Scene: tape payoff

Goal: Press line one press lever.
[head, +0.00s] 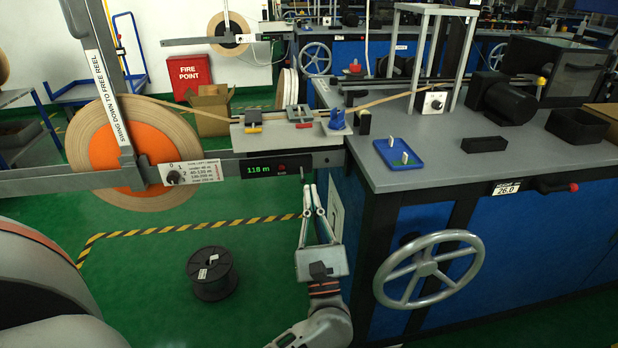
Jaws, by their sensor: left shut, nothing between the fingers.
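No part in view is labelled as the press lever, so I cannot tell for certain which one it is. On the grey splicing shelf (280,137) of the nearest line sit a small yellow-handled part (253,130), a red-handled part (303,125) and a blue device (337,119). My left gripper (311,190) points upward below this shelf, left of the blue cabinet. Its fingers are shut and empty, with tips just under the bar that carries the green "118 m" display (259,169). My right gripper is out of view.
A tape reel with an orange centre (130,148) hangs at left behind a swing-down arm (112,95). A handwheel (427,268) juts from the cabinet front, right of my gripper. A black spool (212,273) stands on the green floor. A blue tray (398,155) lies on the worktop.

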